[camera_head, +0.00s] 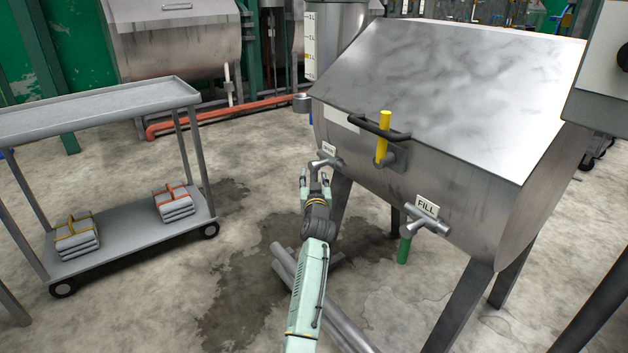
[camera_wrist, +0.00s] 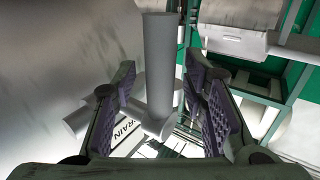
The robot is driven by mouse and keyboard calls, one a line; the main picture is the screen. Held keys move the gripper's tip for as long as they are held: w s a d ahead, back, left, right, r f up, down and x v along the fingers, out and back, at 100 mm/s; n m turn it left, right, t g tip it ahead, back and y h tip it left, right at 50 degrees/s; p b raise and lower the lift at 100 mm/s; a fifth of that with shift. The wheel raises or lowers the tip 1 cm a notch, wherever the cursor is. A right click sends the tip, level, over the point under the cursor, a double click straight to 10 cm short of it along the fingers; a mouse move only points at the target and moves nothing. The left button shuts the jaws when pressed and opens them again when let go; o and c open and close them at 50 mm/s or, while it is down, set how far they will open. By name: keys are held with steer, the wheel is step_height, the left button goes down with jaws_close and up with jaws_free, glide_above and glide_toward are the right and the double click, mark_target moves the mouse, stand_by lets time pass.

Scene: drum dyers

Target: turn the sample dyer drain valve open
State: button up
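The sample dyer (camera_head: 400,150) is a steel drum with a sloping lid, right of centre in the head view. Its drain valve (camera_head: 326,162) is a small grey fitting at the lower left of the drum, below a small label. In the wrist view the drain valve (camera_wrist: 158,70) shows as a grey cylinder joined to a crosswise piece, with a DRAIN label (camera_wrist: 128,130) behind. My gripper (camera_head: 316,178) is at the valve. In the wrist view my gripper (camera_wrist: 165,105) is open, with a finger on each side of the valve. Contact cannot be told.
A FILL valve (camera_head: 428,221) with a green end sits to the right on the drum. A grey cart (camera_head: 130,237) with folded bundles stands left. Grey pipes (camera_head: 320,305) lie on the floor beneath my arm.

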jaws_close()
stand_by(0.7)
